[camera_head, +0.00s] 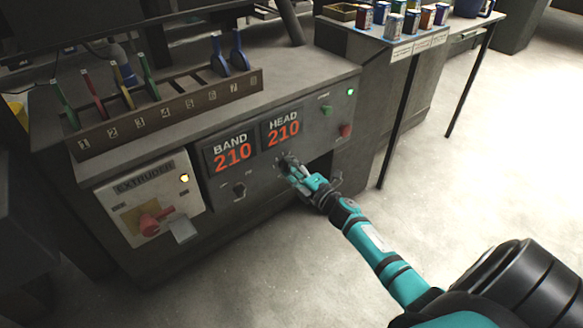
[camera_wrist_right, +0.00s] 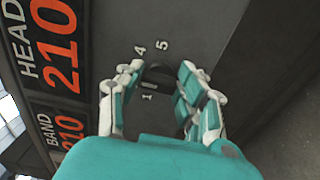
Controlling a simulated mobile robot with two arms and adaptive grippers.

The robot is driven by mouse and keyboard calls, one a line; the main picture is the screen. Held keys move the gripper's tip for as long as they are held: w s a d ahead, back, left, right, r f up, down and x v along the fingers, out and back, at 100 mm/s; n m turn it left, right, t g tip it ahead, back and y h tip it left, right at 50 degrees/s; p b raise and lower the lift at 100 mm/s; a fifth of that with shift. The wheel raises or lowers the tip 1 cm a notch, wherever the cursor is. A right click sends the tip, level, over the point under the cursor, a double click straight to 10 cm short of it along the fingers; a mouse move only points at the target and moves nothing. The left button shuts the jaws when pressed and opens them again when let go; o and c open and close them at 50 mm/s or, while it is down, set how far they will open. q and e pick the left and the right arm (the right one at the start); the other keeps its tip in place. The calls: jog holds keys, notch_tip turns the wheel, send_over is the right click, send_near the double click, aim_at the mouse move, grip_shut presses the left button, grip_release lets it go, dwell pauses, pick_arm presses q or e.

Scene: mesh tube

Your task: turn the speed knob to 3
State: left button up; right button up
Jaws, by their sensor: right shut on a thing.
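The speed knob is a dark round knob (camera_wrist_right: 160,76) on the front panel, partly hidden between the fingers of my right gripper. The numbers 4, 5 and 1 show around it in the right wrist view; the other numbers are hidden, and I cannot tell where it points. My right gripper (camera_head: 291,167) is at the panel below the HEAD display. In the right wrist view its two fingers (camera_wrist_right: 157,95) stand on either side of the knob, shut on it. My left gripper is not in view.
The BAND display (camera_head: 231,153) and HEAD display (camera_head: 282,128) both read 210. A small dark knob (camera_head: 239,190) sits below BAND. The EXTRUDER panel (camera_head: 150,195) has a red switch (camera_head: 155,220). A numbered rack (camera_head: 170,112) holds coloured levers on top. Open floor lies in front.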

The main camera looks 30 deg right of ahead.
jog(key=o, duration=1.2)
jog(key=shift+c, duration=0.2)
jog(key=s+d, duration=0.1)
jog(key=s, duration=1.1)
jog(key=shift+f, duration=0.1)
